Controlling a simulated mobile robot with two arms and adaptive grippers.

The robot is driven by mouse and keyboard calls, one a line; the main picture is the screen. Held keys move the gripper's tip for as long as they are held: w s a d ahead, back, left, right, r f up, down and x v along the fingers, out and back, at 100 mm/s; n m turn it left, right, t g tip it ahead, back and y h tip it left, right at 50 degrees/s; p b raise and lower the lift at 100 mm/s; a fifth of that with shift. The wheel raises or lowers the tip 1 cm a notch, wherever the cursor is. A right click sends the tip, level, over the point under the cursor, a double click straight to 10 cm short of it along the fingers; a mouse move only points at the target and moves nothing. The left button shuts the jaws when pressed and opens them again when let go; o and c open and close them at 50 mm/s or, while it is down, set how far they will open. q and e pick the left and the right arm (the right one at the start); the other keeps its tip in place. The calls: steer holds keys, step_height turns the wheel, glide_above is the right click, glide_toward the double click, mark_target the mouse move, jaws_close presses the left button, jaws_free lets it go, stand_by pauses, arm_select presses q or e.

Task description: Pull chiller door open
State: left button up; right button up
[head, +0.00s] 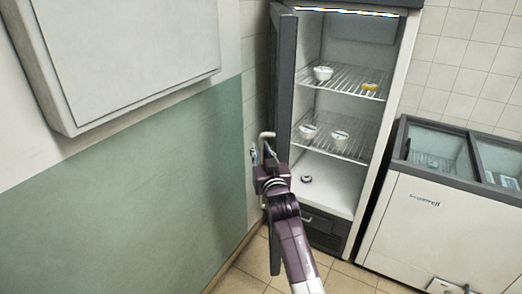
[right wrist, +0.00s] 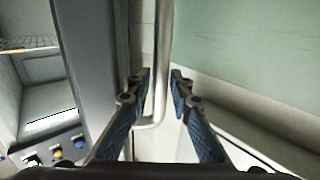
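The chiller door (head: 285,85) is dark-edged and stands swung well out from the tall chiller cabinet (head: 382,125), so the interior shows. A pale bar handle (head: 268,135) is on the door's outer face. In the right wrist view the handle (right wrist: 163,60) runs down between the fingers and bends toward the door at its lower end. My right gripper (head: 263,155) is at the handle's lower part. Its blue-padded fingers (right wrist: 161,82) stand apart on both sides of the bar, with a gap showing on the left. My left gripper is not in view.
Small tubs (head: 323,73) stand on the wire shelves (head: 345,85). A chest freezer (head: 430,215) stands right of the chiller. A green and white wall (head: 130,190) with a pale box (head: 125,50) is close on the left. Tiled floor (head: 345,282) shows in front.

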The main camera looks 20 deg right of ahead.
steer(key=s+a, duration=0.1)
steer(key=s, duration=1.1)
steer(key=shift+a, duration=0.25)
steer(key=shift+c, duration=0.5)
